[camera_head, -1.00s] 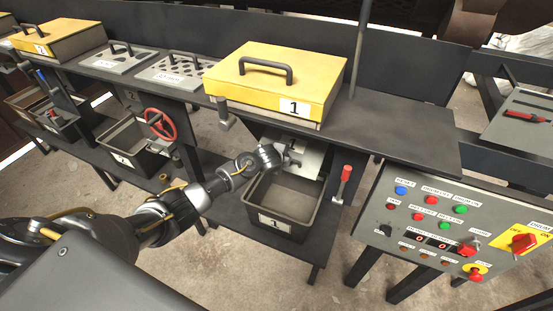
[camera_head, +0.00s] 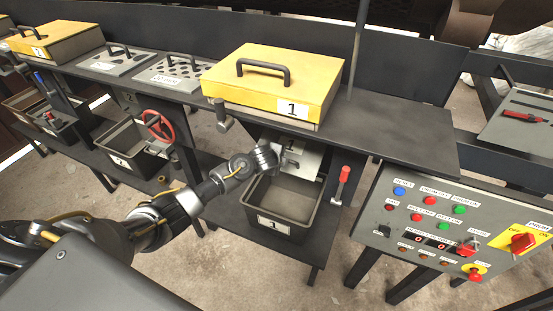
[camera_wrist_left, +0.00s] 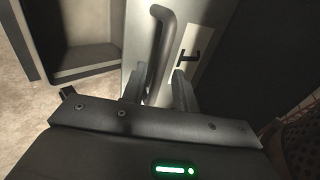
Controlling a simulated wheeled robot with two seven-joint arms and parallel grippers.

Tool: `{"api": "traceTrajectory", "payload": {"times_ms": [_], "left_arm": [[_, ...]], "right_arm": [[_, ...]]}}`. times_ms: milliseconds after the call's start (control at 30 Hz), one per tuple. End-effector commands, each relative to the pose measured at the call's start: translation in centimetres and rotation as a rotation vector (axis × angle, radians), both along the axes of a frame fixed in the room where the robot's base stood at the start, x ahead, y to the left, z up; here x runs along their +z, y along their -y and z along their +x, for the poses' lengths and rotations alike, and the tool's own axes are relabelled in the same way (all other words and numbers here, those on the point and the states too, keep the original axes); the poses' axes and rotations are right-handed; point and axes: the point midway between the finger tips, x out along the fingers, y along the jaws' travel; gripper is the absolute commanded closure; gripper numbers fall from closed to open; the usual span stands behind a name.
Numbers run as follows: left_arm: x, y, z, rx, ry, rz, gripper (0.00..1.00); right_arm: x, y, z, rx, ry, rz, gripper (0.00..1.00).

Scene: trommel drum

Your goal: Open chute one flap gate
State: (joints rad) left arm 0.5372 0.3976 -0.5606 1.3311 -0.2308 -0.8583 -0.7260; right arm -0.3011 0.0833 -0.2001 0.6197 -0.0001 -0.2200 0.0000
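The chute one flap gate (camera_head: 311,160) is a pale grey plate under the yellow box marked 1, above the black bin marked 1. In the left wrist view, the gate (camera_wrist_left: 138,35) carries a dark bar handle (camera_wrist_left: 162,45) and a light label with a black symbol. My left gripper (camera_head: 280,158) is at the gate's left side in the head view. In the wrist view, the fingers of my left gripper (camera_wrist_left: 158,92) stand apart, with the handle's near end between them. Contact with the handle cannot be told. My right gripper is not in view.
The black bin (camera_head: 274,226) stands below the gate on the lower shelf. A red-handled lever (camera_head: 342,182) is right of it. The yellow box (camera_head: 272,80) sits on the bench above. A control panel (camera_head: 450,215) is at right, and a red handwheel (camera_head: 160,127) at left.

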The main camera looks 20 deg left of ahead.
Motion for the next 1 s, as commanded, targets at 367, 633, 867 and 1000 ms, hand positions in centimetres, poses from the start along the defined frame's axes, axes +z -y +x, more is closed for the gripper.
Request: {"api": "traceTrajectory", "payload": {"times_ms": [367, 633, 867, 1000], "left_arm": [[4.5, 0.2, -4.8, -0.001, 0.003, -0.001, 0.71], [5.8, 0.2, -6.3, -0.001, 0.002, 0.001, 0.71], [5.8, 0.2, -6.3, 0.000, 0.001, 0.000, 0.71], [5.8, 0.2, -6.3, 0.000, 0.001, 0.000, 0.71]], "right_arm": [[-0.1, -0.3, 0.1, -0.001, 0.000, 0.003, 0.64], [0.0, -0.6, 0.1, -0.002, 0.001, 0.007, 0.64], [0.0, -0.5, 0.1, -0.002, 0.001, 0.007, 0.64], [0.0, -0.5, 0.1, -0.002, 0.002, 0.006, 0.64]]}}
